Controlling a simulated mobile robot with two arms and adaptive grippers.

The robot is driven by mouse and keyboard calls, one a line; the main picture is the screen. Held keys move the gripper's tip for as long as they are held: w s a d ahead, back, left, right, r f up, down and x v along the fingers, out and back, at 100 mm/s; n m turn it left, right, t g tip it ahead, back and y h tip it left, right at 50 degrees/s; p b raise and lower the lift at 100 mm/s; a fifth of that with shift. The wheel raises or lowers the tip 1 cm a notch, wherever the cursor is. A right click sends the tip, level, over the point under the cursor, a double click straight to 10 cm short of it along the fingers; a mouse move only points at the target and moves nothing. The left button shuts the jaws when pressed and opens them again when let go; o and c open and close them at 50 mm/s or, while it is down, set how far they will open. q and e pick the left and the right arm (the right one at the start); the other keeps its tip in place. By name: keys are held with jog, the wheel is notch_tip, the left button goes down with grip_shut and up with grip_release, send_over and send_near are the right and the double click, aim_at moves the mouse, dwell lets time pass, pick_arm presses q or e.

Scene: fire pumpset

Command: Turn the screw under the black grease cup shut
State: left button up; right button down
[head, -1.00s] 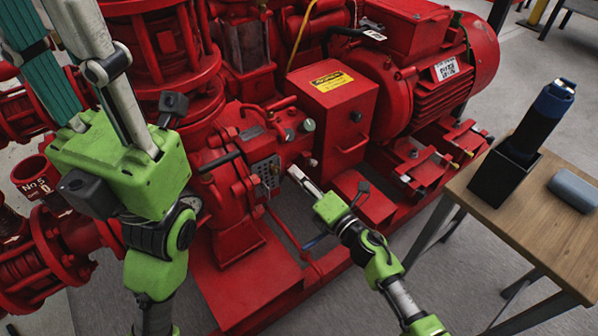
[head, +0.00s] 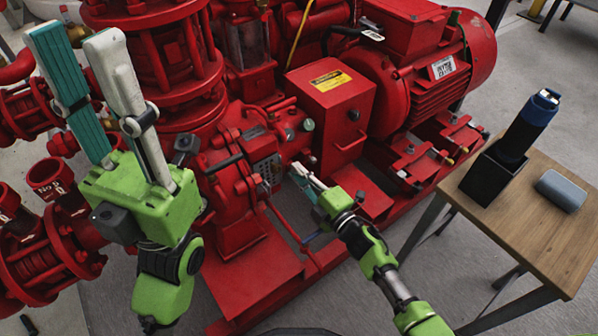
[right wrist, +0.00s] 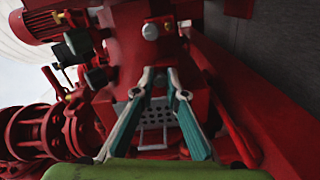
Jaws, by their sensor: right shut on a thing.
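My right gripper (head: 299,173) is at the front of the red pump housing, beside the perforated plate (head: 266,171). In the right wrist view its two fingertips (right wrist: 160,75) point at the housing, with a narrow gap between them. They are shut on a small part, apparently the screw, too small and covered to make out. I cannot clearly pick out the black grease cup; a pale round knob (right wrist: 151,31) shows above the fingertips. My left gripper (head: 75,36) is raised at the left, fingers apart and empty.
A red box with a yellow label (head: 331,78) and a red motor (head: 435,50) stand behind my right gripper. A wooden table (head: 540,215) at the right holds a black holder (head: 487,178) with a dark cylinder, and a grey-blue case (head: 561,190). Flanged red pipes fill the left.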

jog(key=shift+d+f, duration=0.1)
dwell(0.3)
jog(key=c, duration=2)
grip_release()
jog(key=shift+c, duration=0.2)
jog(key=v, duration=1.2)
jog(key=shift+s, duration=0.1)
